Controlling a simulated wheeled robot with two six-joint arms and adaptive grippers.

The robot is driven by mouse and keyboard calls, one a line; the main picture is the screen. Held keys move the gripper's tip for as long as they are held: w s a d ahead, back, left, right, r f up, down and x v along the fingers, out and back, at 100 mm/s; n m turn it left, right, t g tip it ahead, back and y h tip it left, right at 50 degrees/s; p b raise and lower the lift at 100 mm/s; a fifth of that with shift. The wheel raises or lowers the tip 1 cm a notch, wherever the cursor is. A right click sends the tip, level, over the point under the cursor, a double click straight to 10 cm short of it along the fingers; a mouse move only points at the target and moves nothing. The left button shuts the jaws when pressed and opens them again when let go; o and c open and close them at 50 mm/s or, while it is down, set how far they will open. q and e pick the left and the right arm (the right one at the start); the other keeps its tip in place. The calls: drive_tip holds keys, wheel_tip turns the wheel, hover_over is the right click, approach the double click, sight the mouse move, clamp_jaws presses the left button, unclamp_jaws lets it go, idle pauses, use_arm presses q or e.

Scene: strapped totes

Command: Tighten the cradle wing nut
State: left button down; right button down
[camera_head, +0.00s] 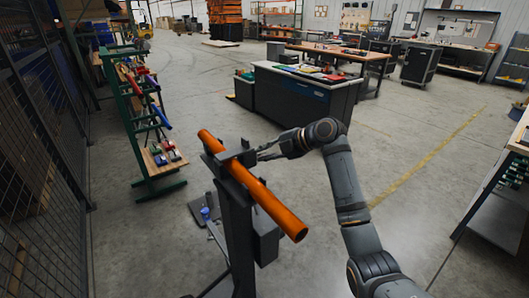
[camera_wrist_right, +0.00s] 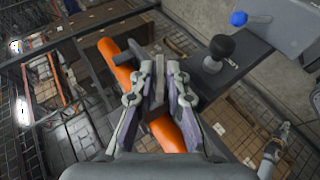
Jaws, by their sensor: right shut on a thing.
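An orange tube (camera_head: 262,197) lies slanted in the dark cradle (camera_head: 219,155) on top of a stand (camera_head: 236,225). The tube also shows in the right wrist view (camera_wrist_right: 120,60), passing behind my fingers. My right gripper (camera_head: 262,153) reaches in from the right at the cradle's side. In the right wrist view its fingers (camera_wrist_right: 161,88) are close together, with a dark cradle part between and behind them. It is shut on the cradle wing nut, which the fingers largely hide. A small grey jointed part (camera_wrist_right: 274,148) at lower right may be my left gripper; its fingers are unclear.
A green rack (camera_head: 137,110) with coloured parts stands left, beside a mesh fence (camera_head: 40,150). A dark workbench (camera_head: 300,95) stands behind the cradle. The stand's base plate (camera_wrist_right: 270,25) carries a blue knob (camera_wrist_right: 238,18). Open floor lies to the right.

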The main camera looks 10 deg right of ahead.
drive_tip(key=c, duration=1.5)
unclamp_jaws()
drive_tip(key=shift+d, duration=0.1)
drive_tip(key=v, duration=1.2)
drive_tip(key=shift+f, duration=0.1)
